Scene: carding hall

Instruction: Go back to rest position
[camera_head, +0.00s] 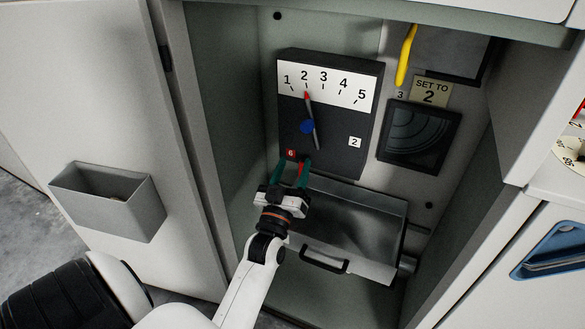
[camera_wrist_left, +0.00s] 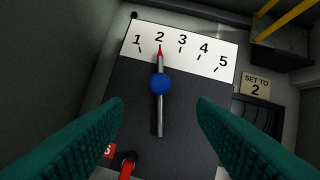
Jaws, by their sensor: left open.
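My left gripper (camera_head: 294,172) is open, with teal fingers, in front of the lower part of a dark dial panel (camera_head: 340,130) inside the cabinet. The panel has a white scale (camera_head: 330,84) marked 1 to 5. Its lever (camera_head: 312,122), with a red tip and a blue hub (camera_head: 306,126), points at 2. In the left wrist view the two fingers (camera_wrist_left: 160,130) stand apart with nothing between them, and the lever (camera_wrist_left: 160,108) shows beyond them. A red part (camera_wrist_left: 127,169) shows low by the left finger. My right gripper is not in view.
A sign reading "SET TO 2" (camera_head: 430,91) is right of the panel. A metal drawer (camera_head: 350,228) with a black handle juts out below. The open cabinet door (camera_head: 100,70) on the left carries a grey bin (camera_head: 108,200). The cabinet's side walls are close.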

